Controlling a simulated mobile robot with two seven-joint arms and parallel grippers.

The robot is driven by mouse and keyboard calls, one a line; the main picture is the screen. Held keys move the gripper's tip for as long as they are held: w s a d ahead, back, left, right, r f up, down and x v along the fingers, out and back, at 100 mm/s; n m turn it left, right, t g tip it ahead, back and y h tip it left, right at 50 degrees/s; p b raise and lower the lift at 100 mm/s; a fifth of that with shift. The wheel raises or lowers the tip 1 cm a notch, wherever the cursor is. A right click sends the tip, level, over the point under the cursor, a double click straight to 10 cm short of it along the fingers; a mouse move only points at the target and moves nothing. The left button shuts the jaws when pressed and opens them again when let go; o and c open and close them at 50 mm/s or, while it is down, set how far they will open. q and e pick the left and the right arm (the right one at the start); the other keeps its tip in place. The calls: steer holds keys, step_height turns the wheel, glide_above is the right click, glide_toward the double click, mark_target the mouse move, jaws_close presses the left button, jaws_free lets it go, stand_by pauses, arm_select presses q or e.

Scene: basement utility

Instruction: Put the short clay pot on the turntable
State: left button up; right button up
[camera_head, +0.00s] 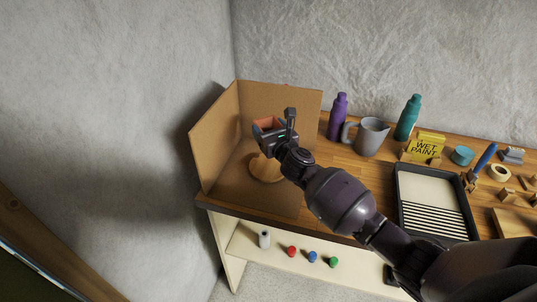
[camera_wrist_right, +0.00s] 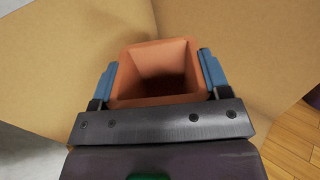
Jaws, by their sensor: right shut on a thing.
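The short clay pot (camera_wrist_right: 158,72) is square and orange-brown, with its open top facing the wrist camera. In the head view the pot (camera_head: 267,123) shows only in part behind my right gripper (camera_head: 274,130). My right gripper, also in the wrist view (camera_wrist_right: 157,78), is shut on the pot, with a blue finger pad on each side. The turntable (camera_head: 263,169) is a round wooden disc inside the cardboard corner screen, partly hidden by my gripper. The pot appears over or near the far part of the turntable; its height above it I cannot tell. My left gripper is not in view.
Cardboard panels (camera_head: 216,135) stand behind and left of the turntable. A purple bottle (camera_head: 338,117), grey pitcher (camera_head: 371,136), teal bottle (camera_head: 408,118), wet paint sign (camera_head: 426,147) and black paint tray (camera_head: 405,181) stand to the right. A lower shelf (camera_head: 350,271) holds small coloured items.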

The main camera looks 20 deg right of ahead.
step_height(320, 180, down, 4)
steer(key=shift+a+f+b, duration=0.1)
steer(key=shift+f+b, duration=0.15)
steer(key=shift+b, duration=0.2)
steer(key=shift+f+b, duration=0.3)
steer(key=shift+f, duration=0.2)
step_height(320, 180, down, 4)
steer(key=shift+f+b, duration=0.1)
steer(key=shift+b, duration=0.95)
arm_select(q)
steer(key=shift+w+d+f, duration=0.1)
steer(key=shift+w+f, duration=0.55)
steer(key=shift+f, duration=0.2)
arm_select(e)
steer(key=shift+f, duration=0.2)
steer(key=o, duration=1)
